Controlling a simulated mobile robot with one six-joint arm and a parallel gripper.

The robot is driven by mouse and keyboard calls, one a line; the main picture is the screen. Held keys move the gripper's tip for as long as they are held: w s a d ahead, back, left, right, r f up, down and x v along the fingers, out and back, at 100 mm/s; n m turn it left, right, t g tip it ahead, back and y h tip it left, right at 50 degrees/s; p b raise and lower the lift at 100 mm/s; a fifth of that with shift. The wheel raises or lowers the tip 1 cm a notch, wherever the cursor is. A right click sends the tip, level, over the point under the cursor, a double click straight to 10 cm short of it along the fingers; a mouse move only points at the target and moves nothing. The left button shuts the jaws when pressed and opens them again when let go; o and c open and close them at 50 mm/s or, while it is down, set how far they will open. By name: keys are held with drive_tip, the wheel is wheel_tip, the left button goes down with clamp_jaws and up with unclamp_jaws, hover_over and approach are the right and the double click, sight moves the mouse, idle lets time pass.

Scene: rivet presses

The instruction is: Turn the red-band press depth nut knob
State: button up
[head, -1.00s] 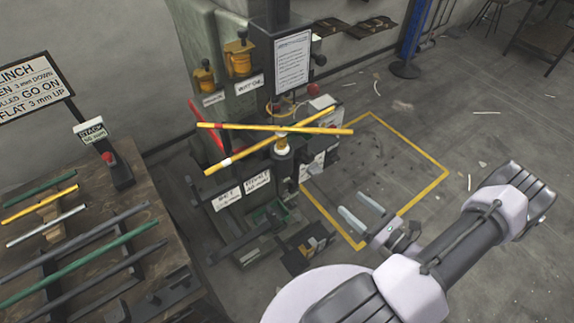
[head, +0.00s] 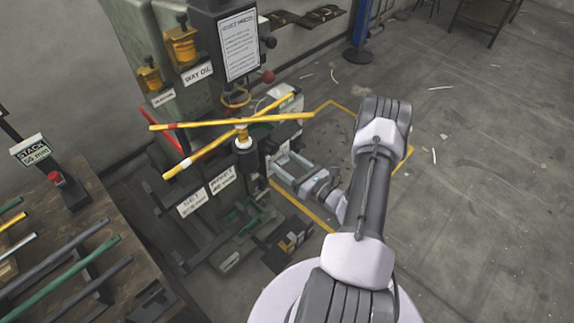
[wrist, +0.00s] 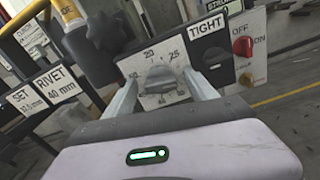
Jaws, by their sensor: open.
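The press (head: 150,45) is a grey-green machine at the upper middle of the head view, with crossed yellow bars (head: 240,123) on its front, one showing a red band. In the wrist view a grey knob (wrist: 160,84) sits on a pale dial plate marked 20 and 25, beside a TIGHT label (wrist: 207,27). I take it for the depth nut knob. My gripper (head: 282,161) is open at the press's right side. In the wrist view its fingers (wrist: 163,86) appear on either side of the knob; I cannot tell whether they touch it. The knob is not clear in the head view.
A red ON/OFF switch (wrist: 243,46) is right of the dial. SET and RIVET labels (wrist: 55,85) and a dark cylinder (wrist: 108,35) are on the left. A wooden bench (head: 80,255) with several rods stands at left. Yellow-marked floor (head: 325,215) lies at right.

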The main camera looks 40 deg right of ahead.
drive_tip(key=c, duration=1.4)
drive_tip(key=shift+m, duration=0.3)
drive_tip(key=m, duration=0.2)
drive_tip(key=shift+m+p, duration=0.4)
drive_tip(key=m, duration=0.3)
drive_tip(key=shift+d+f+m+p, duration=0.1)
drive_tip(key=shift+m+p, duration=0.2)
drive_tip(key=m, duration=0.4)
drive_tip(key=shift+f, duration=0.1)
drive_tip(key=shift+d+f+m+p, duration=0.1)
drive_tip(key=shift+m+p, duration=0.25)
drive_tip(key=shift+m, duration=1.75)
